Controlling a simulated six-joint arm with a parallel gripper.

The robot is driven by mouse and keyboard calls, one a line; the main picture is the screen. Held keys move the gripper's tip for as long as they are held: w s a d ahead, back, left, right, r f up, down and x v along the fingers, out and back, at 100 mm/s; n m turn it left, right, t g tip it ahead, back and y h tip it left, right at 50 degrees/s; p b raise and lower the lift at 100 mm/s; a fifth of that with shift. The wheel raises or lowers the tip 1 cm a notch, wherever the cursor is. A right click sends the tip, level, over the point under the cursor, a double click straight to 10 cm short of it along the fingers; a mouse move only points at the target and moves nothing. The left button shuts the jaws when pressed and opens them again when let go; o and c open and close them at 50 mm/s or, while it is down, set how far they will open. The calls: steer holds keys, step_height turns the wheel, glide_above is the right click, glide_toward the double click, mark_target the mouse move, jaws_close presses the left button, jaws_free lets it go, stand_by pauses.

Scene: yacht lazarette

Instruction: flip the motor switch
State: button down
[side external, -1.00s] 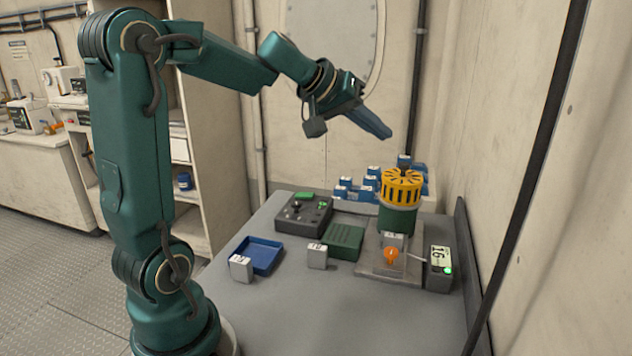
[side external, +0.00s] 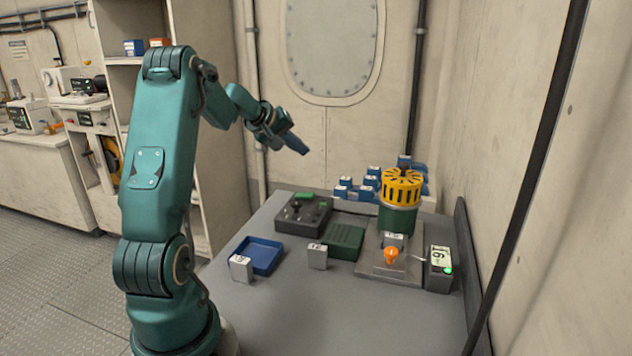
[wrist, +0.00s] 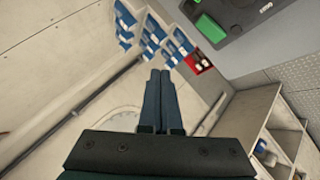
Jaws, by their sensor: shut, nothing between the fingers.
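A dark grey control box (side external: 303,213) sits at the back left of the grey bench. It has a green block on its top and small knobs or levers that are too small to read. Part of this box (wrist: 235,25) with the green block also shows at the top of the wrist view. A motor-like unit with a yellow slotted cap (side external: 401,187) and green body stands at right on a grey plate, with an orange knob or lamp (side external: 391,256) in front. I cannot tell which part is the motor switch. My gripper (side external: 304,151) is shut and empty, well above the box.
A blue tray (side external: 258,256), a green ribbed pad (side external: 344,241) and small grey labelled blocks (side external: 317,257) lie on the bench. Blue bins (side external: 371,184) stand behind. A display box (side external: 439,268) is at right by a low dark wall. The front bench is clear.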

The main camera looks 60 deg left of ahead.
mark_target(307, 196)
steer(key=shift+w+d+f, duration=0.15)
steer(key=shift+d+f, duration=0.05)
steer(key=shift+f, duration=1.25)
steer(key=shift+w+d+f, duration=0.15)
steer(key=shift+w+f, duration=0.05)
steer(key=shift+f, duration=1.25)
steer(key=shift+w+d+f, duration=0.15)
steer(key=shift+d+f, duration=0.05)
steer(key=shift+f, duration=1.25)
steer(key=shift+f, duration=0.1)
steer(key=shift+f, duration=0.3)
steer(key=shift+w+f, duration=0.1)
steer(key=shift+f, duration=0.2)
steer(key=shift+r, duration=0.75)
steer(key=shift+s+a+r, duration=0.15)
steer(key=shift+s+r, duration=0.05)
steer(key=shift+r, duration=1.05)
steer(key=shift+s+a+r, duration=0.15)
steer(key=shift+r, duration=1.1)
